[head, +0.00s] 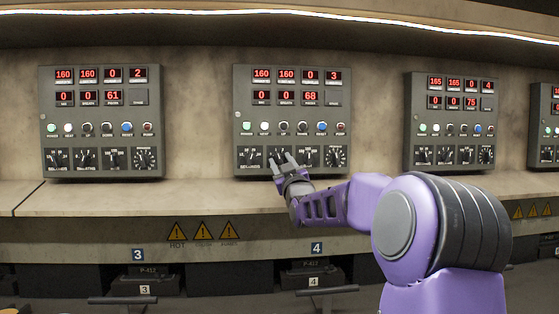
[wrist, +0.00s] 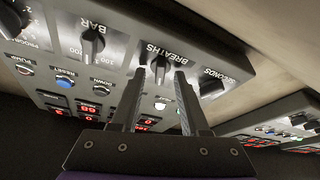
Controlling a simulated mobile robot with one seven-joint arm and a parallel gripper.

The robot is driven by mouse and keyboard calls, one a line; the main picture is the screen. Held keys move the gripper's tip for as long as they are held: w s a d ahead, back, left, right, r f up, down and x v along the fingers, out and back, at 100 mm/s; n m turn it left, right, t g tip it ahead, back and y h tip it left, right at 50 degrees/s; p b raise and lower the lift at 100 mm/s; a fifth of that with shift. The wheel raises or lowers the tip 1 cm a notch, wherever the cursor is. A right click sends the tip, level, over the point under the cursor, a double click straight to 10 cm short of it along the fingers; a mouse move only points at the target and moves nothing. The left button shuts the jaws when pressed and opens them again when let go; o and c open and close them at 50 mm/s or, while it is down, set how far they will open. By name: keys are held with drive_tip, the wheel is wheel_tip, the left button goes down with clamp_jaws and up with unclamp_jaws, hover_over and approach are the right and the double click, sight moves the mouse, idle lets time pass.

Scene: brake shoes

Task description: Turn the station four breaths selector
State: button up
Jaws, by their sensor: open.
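The station four panel (head: 243,112) is the grey box above the blue number 4 label, in the middle of the head view. Its breaths selector (wrist: 159,66) is a dark knob under the word BREATHS in the wrist view, which shows the panel upside down. My gripper (head: 283,157) is at the panel's lower knob row, and its fingers partly hide the selector in the head view. In the wrist view my gripper (wrist: 161,80) is open, with one fingertip on each side of the selector. I cannot tell whether they touch it.
The seconds knob (wrist: 212,87) and the bar knob (wrist: 93,42) flank the selector. A row of coloured buttons (head: 302,127) lies above the knobs in the head view. Similar panels stand left (head: 50,110) and right (head: 410,110). The ledge (head: 200,195) below is clear.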

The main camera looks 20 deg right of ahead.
clamp_jaws()
drive_tip(key=shift+b, duration=0.3)
drive_tip(key=shift+a+f+m+h+b, duration=0.15)
drive_tip(key=shift+m+h+b, duration=0.25)
drive_tip(key=shift+m+b, duration=0.4)
drive_tip(key=shift+m+h+b, duration=0.5)
drive_tip(key=shift+m+h, duration=0.1)
drive_tip(key=shift+m, duration=0.5)
drive_tip(key=m+h, duration=0.1)
drive_tip(key=m, duration=0.1)
drive_tip(key=m+g+h, duration=0.1)
drive_tip(key=m, duration=0.2)
drive_tip(key=m+h, duration=0.2)
drive_tip(key=shift+r+m+g, duration=0.25)
drive_tip(key=shift+m+g, duration=0.15)
unclamp_jaws()
